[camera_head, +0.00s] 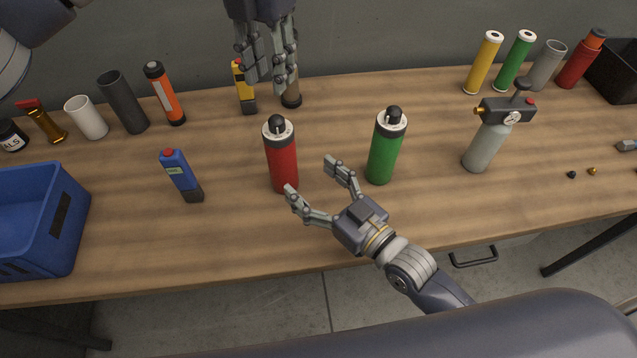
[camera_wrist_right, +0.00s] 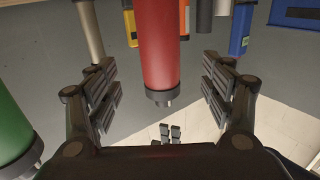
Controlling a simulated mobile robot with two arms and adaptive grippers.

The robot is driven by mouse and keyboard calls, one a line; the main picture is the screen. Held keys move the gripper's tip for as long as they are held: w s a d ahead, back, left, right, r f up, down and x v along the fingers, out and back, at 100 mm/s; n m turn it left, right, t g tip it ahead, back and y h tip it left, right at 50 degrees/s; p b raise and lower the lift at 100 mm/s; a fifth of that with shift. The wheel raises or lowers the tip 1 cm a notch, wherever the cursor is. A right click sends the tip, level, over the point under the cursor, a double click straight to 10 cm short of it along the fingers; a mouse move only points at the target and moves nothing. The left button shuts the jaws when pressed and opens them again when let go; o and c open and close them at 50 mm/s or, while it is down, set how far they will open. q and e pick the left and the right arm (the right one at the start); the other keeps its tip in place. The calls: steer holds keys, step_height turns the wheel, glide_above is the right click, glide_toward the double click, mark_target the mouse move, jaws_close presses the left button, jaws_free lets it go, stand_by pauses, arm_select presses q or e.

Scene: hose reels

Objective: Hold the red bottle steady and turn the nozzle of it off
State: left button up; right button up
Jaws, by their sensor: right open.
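The red bottle (camera_head: 283,168) stands upright on the table with a black cap and nozzle (camera_head: 277,124) on top. My right gripper (camera_head: 311,177) is open, low at the bottle's front right. In the right wrist view the red bottle (camera_wrist_right: 170,45) shows between the two spread fingers, with gaps on both sides. My left gripper (camera_head: 267,80) hangs pointing down behind and above the bottle, fingers apart, with nothing seen between them. It is apart from the nozzle and partly hides a yellow tool.
A green bottle (camera_head: 383,156) stands just right of my right gripper. A blue device (camera_head: 182,178) is to the left, beside a blue crate (camera_head: 68,220). A grey sprayer (camera_head: 488,142) with a gauge stands further right. Several cylinders line the back.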

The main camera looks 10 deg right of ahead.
mark_target(275, 118)
steer(key=x, duration=0.9)
steer(key=shift+w+a, duration=0.15)
steer(key=shift+w, duration=0.1)
steer(key=c, duration=1.4)
arm_select(q)
steer(key=o, duration=0.3)
step_height(275, 118, down, 10)
steer(key=n, duration=0.4)
steer(key=shift+f, duration=0.1)
